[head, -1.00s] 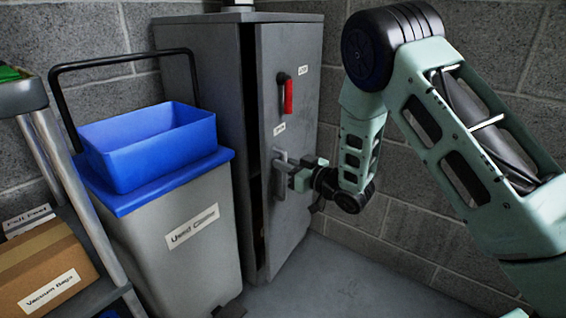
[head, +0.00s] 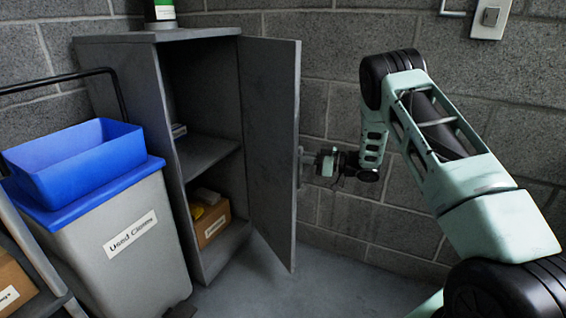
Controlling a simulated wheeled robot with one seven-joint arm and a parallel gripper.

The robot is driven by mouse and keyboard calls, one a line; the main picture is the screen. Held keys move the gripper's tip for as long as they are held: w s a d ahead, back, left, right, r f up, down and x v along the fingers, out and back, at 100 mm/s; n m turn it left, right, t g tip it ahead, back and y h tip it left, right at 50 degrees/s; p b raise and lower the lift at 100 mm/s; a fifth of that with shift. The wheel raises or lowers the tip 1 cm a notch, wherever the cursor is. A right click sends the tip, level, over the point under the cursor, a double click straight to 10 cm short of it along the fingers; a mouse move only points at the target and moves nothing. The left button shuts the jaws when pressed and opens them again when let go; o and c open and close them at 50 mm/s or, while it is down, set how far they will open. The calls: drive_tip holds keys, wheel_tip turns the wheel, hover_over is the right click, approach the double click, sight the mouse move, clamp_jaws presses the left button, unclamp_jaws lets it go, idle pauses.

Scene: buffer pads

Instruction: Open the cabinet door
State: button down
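The grey cabinet (head: 160,130) stands against the block wall in the head view. Its door (head: 268,150) is swung wide open to the right, hinged on the cabinet's right side, and its inner face shows. My gripper (head: 312,166) is at the outer side of the door near its free edge, at the handle (head: 301,160). The handle is mostly hidden behind the door edge. My fingers are small and partly hidden here, so their closing on the handle is not clear. Inside the cabinet are a shelf (head: 208,155) and a box (head: 212,222) at the bottom.
A shelf rack with a box (head: 12,285) is at the far left. The floor (head: 310,285) in front of the door is clear.

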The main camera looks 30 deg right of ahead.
drive_tip(key=shift+n+g+y, duration=0.3)
drive_tip(key=shift+g, duration=0.1)
drive_tip(key=shift+w+d, duration=0.25)
drive_tip(key=shift+d, duration=0.6)
drive_tip(key=shift+w+d, duration=0.3)
drive_tip(key=shift+d, duration=0.55)
drive_tip(key=shift+w+d, duration=0.25)
drive_tip(key=shift+d, duration=0.6)
drive_tip(key=shift+r, duration=0.1)
drive_tip(key=c, duration=1.8)
unclamp_jaws()
drive_tip(key=p+v, duration=0.4)
drive_tip(key=v, duration=1.3)
drive_tip(key=shift+s+d, duration=0.1)
